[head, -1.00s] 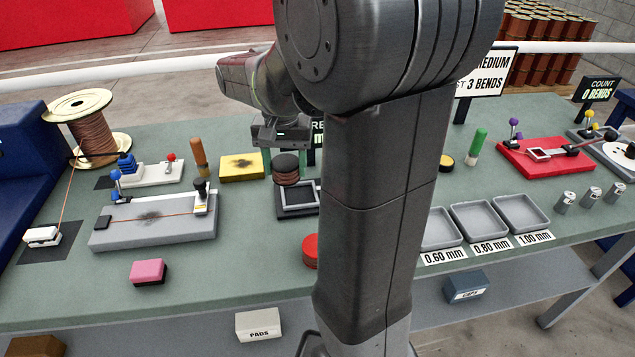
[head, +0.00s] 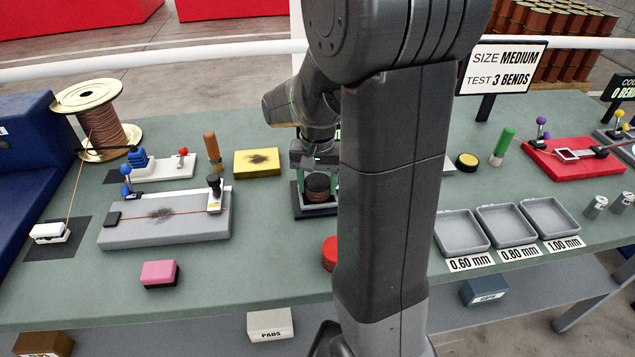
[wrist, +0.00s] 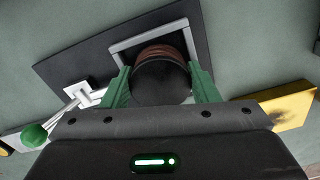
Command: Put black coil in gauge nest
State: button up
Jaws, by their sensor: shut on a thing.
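The black coil (head: 317,183), with a dark top and copper windings below, is upright at the gauge nest (head: 297,204). My gripper (head: 318,176) is shut on it from above; my arm column hides the right part of the nest. In the wrist view the green fingers of my gripper (wrist: 160,88) stand on both sides of the coil (wrist: 160,78). The nest's light square frame (wrist: 150,34) on its dark plate shows behind and around the coil. The coil sits over or inside the frame; whether it touches the nest floor I cannot tell.
A yellow pad (head: 257,162) lies left of the nest, and a red round thing (head: 330,253) lies in front, partly hidden by my arm. A grey wire fixture (head: 165,222) is further left. Grey trays (head: 460,250) stand to the right.

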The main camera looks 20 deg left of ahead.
aim_at(317, 182)
jog(key=shift+f, duration=0.2)
jog(key=o, duration=1.2)
jog(key=shift+r, duration=0.1)
notch_tip(317, 182, up, 12)
jog(key=shift+r+p, duration=0.1)
jog(key=shift+p, duration=0.2)
